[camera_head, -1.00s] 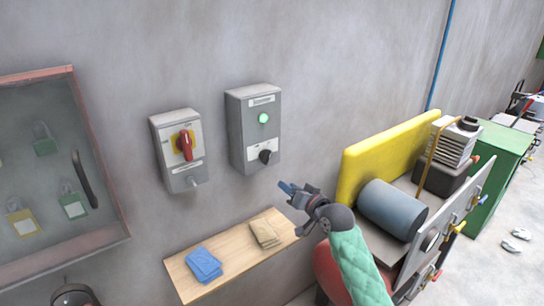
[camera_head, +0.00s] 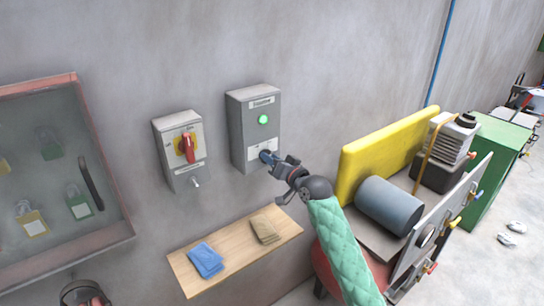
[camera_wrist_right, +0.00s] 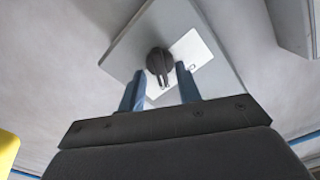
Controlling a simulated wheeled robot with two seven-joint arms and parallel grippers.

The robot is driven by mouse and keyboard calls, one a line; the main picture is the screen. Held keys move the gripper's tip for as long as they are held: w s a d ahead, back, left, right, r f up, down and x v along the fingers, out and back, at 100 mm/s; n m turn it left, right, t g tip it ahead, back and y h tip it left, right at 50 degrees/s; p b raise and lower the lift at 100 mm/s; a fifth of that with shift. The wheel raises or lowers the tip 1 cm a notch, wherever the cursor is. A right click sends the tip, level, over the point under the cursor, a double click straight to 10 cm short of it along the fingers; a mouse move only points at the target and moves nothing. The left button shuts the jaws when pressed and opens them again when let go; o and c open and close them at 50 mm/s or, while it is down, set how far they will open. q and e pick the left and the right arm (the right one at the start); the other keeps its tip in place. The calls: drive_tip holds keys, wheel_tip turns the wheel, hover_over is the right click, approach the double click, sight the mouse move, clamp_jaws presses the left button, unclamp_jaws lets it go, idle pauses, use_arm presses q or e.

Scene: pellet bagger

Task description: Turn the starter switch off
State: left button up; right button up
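The starter box (camera_head: 253,104) is a grey wall box with a lit green lamp (camera_head: 263,119) on its face. Its black rotary switch is hidden behind my right gripper in the head view. In the right wrist view the switch knob (camera_wrist_right: 159,61) shows on a white label plate, between the two blue fingertips. My right gripper (camera_head: 266,157) is at the lower front of the box. In the wrist view its fingers (camera_wrist_right: 160,86) are apart, one on each side of the knob, with gaps visible. My left gripper is not in view.
A grey isolator box with a red handle on yellow (camera_head: 186,147) is left of the starter. Below is a wooden shelf (camera_head: 232,263) with a blue cloth (camera_head: 205,260) and tan gloves (camera_head: 264,229). A yellow panel (camera_head: 385,152) and machinery stand at right.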

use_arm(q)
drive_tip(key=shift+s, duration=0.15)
use_arm(e)
drive_tip(key=shift+w+a, duration=0.1)
clamp_jaws()
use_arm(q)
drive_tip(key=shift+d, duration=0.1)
